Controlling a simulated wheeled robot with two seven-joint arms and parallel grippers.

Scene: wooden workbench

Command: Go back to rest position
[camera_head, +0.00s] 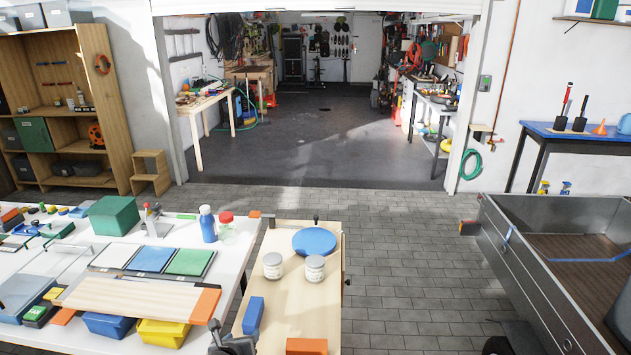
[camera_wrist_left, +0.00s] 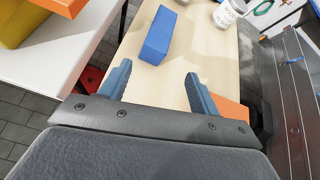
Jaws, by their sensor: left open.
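My left gripper (camera_head: 232,340) is at the bottom edge of the head view, beside the left edge of the wooden workbench (camera_head: 290,312). In the left wrist view my left gripper (camera_wrist_left: 156,76) has its two blue-grey fingers apart with nothing between them. A blue block (camera_head: 253,315) lies on the bench and also shows ahead of the fingers in the left wrist view (camera_wrist_left: 158,36). An orange block (camera_head: 306,346) lies at the near end of the bench; the right finger partly hides it in the left wrist view. I do not see my right gripper.
Two pale jars (camera_head: 273,266) (camera_head: 315,268) and a blue disc (camera_head: 314,242) stand farther back on the bench. A white table (camera_head: 232,268) on the left holds bins, panels and an orange-ended board (camera_head: 140,299). A grey trailer (camera_head: 530,262) stands right; paving between is free.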

